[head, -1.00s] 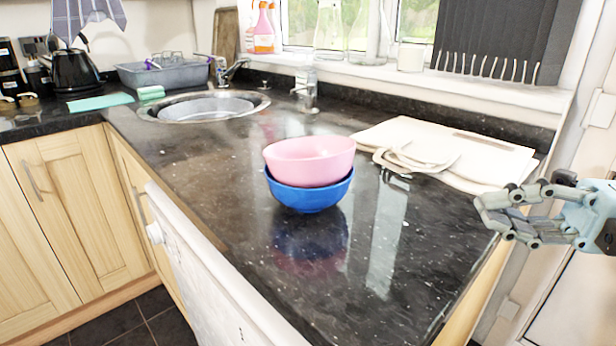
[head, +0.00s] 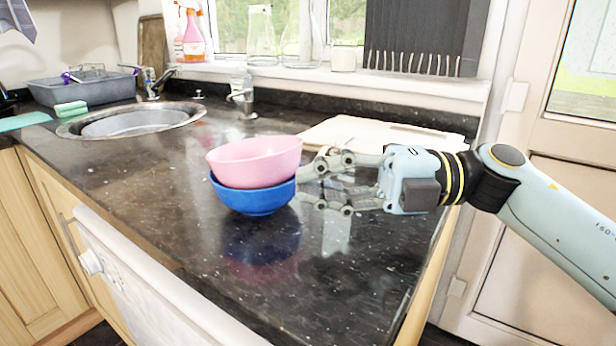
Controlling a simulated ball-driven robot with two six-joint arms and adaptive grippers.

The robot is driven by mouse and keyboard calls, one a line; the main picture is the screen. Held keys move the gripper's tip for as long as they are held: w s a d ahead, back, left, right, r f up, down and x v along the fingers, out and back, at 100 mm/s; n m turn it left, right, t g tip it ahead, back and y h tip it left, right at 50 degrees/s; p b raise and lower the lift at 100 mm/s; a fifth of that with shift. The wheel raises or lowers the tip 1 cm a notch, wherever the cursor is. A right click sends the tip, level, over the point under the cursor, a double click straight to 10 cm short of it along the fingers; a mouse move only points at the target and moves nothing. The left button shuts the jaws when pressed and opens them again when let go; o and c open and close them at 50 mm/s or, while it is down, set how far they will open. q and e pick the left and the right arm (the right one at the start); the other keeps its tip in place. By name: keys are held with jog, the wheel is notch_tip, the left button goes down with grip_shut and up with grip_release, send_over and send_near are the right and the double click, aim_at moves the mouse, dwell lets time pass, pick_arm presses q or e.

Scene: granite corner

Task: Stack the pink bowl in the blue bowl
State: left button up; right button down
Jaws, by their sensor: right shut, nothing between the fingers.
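The pink bowl (head: 254,164) sits nested in the blue bowl (head: 253,199) on the dark granite counter. The pink bowl's upper part stands above the blue rim, looking slightly tilted; its base is hidden inside. My right gripper (head: 308,181) is just right of the bowls, its fingers pointing left toward them. It is shut with nothing held. Its fingertips are close to the bowls' right side; I cannot tell whether there is a small gap in depth. My left gripper is not in view.
A pale board (head: 340,131) lies behind my right gripper, partly covered by it. A round sink (head: 132,122) and a grey dish tub (head: 80,90) are at the back left. A tap-like dispenser (head: 243,97) stands at the back. The counter in front of the bowls is clear.

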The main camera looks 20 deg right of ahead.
aim_at(276, 174)
jog(key=shift+w+a, duration=0.25)
jog(key=shift+w, duration=0.45)
jog(key=shift+w+a, duration=0.2)
jog(key=shift+w, duration=0.25)
jog(key=shift+w+a, duration=0.2)
jog(key=shift+w, duration=0.25)
jog(key=shift+s+d+f, duration=0.1)
jog(key=shift+s+d, duration=0.05)
